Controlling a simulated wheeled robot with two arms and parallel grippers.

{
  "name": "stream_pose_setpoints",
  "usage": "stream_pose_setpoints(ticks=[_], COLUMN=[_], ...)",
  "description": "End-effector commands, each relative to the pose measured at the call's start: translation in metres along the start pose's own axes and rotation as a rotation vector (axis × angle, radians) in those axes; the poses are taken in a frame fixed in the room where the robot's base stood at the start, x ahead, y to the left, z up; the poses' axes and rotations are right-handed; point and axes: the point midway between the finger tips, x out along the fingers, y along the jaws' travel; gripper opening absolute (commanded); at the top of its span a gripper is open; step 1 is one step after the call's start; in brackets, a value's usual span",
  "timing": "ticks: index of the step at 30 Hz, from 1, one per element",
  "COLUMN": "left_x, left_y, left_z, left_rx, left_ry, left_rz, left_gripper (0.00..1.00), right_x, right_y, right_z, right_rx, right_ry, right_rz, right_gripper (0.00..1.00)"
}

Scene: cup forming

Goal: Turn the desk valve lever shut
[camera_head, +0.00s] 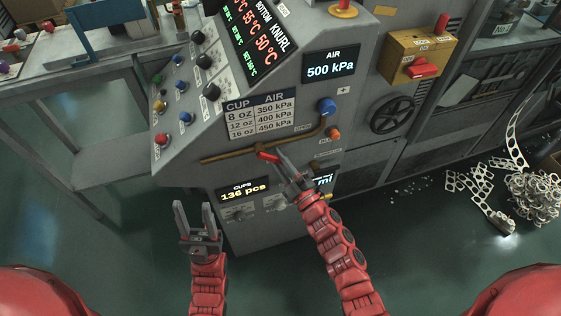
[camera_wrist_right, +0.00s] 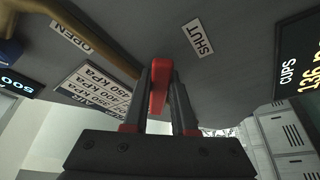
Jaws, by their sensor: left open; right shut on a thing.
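The red valve lever (camera_head: 264,155) sits on a brass pipe (camera_head: 225,157) across the front of the grey machine. My right gripper (camera_head: 276,156) is shut on the lever. In the right wrist view the red lever (camera_wrist_right: 158,86) stands between the two fingers of that gripper (camera_wrist_right: 160,75). An "OPEN" label (camera_wrist_right: 71,37) is at the upper left there, and a "SHUT" label (camera_wrist_right: 197,37) is right of the fingertips. The valve body is largely hidden behind the gripper. My left gripper (camera_head: 195,207) is open and empty, low in front of the machine and apart from it.
A sloped panel with knobs and buttons (camera_head: 180,85) is left of the valve. A blue knob (camera_head: 327,105) and an orange button (camera_head: 334,133) are close on its right. A black handwheel (camera_head: 392,115) and a yellow box (camera_head: 417,55) are farther right.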

Motion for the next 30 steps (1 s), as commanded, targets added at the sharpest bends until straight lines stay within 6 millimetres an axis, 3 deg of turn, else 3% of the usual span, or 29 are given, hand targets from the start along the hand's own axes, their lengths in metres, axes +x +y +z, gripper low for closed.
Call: stream_pose_setpoints(ticks=[1, 15, 30], left_x=[-0.010, -0.045, -0.064], left_y=[0.001, 0.002, 0.003], left_z=[0.002, 0.008, 0.011], left_rx=[0.000, 0.000, 0.000], left_ry=[0.000, 0.000, 0.000], left_rz=[0.000, 0.000, 0.000], left_gripper=[0.50, 0.50, 0.50], right_x=[-0.002, 0.001, 0.006], right_y=[-0.009, -0.033, -0.045], right_z=[0.004, -0.003, -0.016], right_rx=[0.041, 0.451, 0.755], right_ry=[-0.004, -0.004, -0.002], right_rz=[0.014, 0.184, 0.311], right_gripper=[0.00, 0.00, 0.00])
